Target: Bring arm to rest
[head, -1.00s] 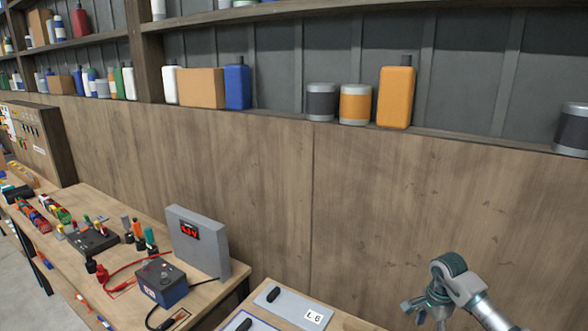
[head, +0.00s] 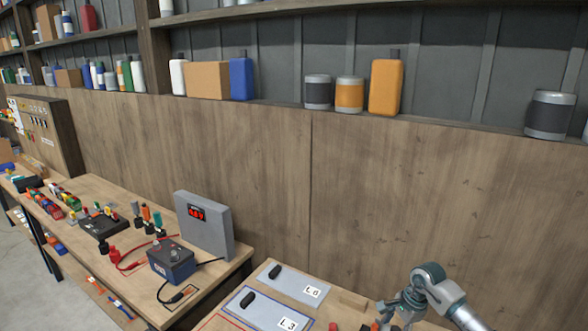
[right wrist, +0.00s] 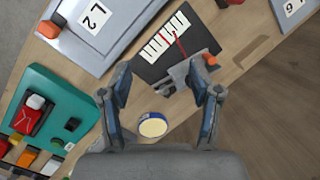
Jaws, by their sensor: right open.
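My right arm comes in from the lower right of the head view, with its gripper (head: 398,312) above the near end of the bench with the labelled panels. In the right wrist view the gripper (right wrist: 160,95) points down with its two fingers spread apart. Nothing is held between the fingers. Below them lie a dark plate (right wrist: 160,55) with white strips and a red mark, a grey piece with an orange knob (right wrist: 210,59), and a round yellow-topped item (right wrist: 153,125). My left gripper shows in neither view.
Grey panels labelled L6 (head: 290,283) and L3 (head: 262,312) lie on the bench. A grey meter box (head: 205,225) and a blue battery-like box (head: 170,262) stand left. Shelves with bottles and cans run along the wall.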

